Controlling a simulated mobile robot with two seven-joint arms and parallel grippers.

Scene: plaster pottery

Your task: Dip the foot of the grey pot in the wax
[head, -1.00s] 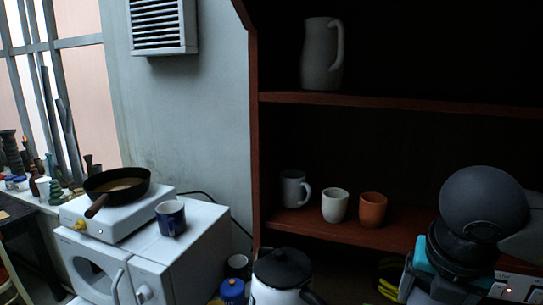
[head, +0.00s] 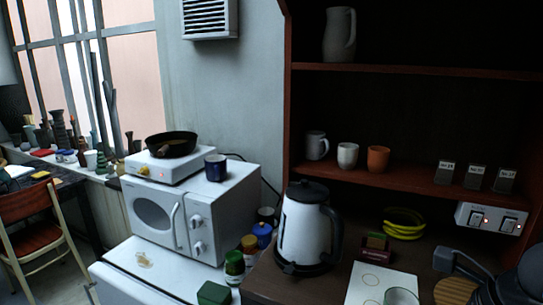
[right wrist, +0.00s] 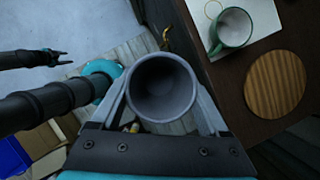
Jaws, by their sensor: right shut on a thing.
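The grey pot (right wrist: 162,92) shows in the right wrist view from above, its round mouth facing the camera. My right gripper (right wrist: 161,104) is shut on it, one finger on each side. The pot's foot is hidden. In the head view a dark pan (head: 172,138) sits on the white hot plate (head: 150,170) on top of the microwave, with yellowish-brown wax (head: 174,149) in it. My left gripper (right wrist: 66,57) shows small at the upper left of the right wrist view, fingers apart and empty.
The microwave (head: 190,225) also bears a blue mug (head: 215,167). A white kettle (head: 305,230) stands to its right, with several jars between. The shelf (head: 400,180) holds cups and labelled blocks. A green mug (right wrist: 232,28) and round wooden board (right wrist: 275,84) lie beside the pot.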

